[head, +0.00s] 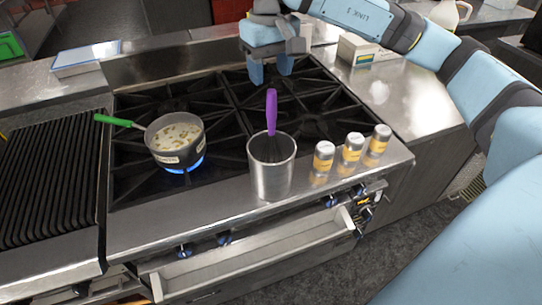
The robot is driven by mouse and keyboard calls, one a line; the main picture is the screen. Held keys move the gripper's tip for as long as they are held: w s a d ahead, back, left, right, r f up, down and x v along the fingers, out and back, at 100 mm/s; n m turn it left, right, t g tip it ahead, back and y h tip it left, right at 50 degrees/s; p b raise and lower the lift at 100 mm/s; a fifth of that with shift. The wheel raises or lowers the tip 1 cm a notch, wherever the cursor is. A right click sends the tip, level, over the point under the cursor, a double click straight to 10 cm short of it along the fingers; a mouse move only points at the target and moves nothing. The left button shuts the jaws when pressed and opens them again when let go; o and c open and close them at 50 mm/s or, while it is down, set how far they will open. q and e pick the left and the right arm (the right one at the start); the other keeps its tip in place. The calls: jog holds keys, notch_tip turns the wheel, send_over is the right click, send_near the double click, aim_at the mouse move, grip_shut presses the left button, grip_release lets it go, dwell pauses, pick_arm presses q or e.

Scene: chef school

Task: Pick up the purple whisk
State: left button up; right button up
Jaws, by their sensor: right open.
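The purple whisk (271,110) stands upright in a metal cup (271,182) on the front ledge of the stove. Its purple handle points up, and its lower end is hidden inside the cup. My right gripper (271,78) is open and empty, above and behind the whisk handle, with its fingers pointing down over the stove. The fingertips are apart from the handle. My left gripper is not in view.
A pot (175,140) with a green handle sits over a blue flame left of the cup. Several shakers, including the nearest one (323,158), stand right of the cup. A box (357,50) stands on the counter at the back right.

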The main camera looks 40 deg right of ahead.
aim_at(271, 103)
notch_tip(271, 103, down, 3)
jog(key=f+p, duration=0.1)
jog(key=f, duration=0.3)
jog(key=shift+s+d+f+p, duration=0.1)
jog(key=shift+s+p, duration=0.1)
jog(key=shift+p, duration=0.15)
jog(key=shift+f, duration=0.6)
jog(key=c, duration=1)
jog(key=shift+r, duration=0.15)
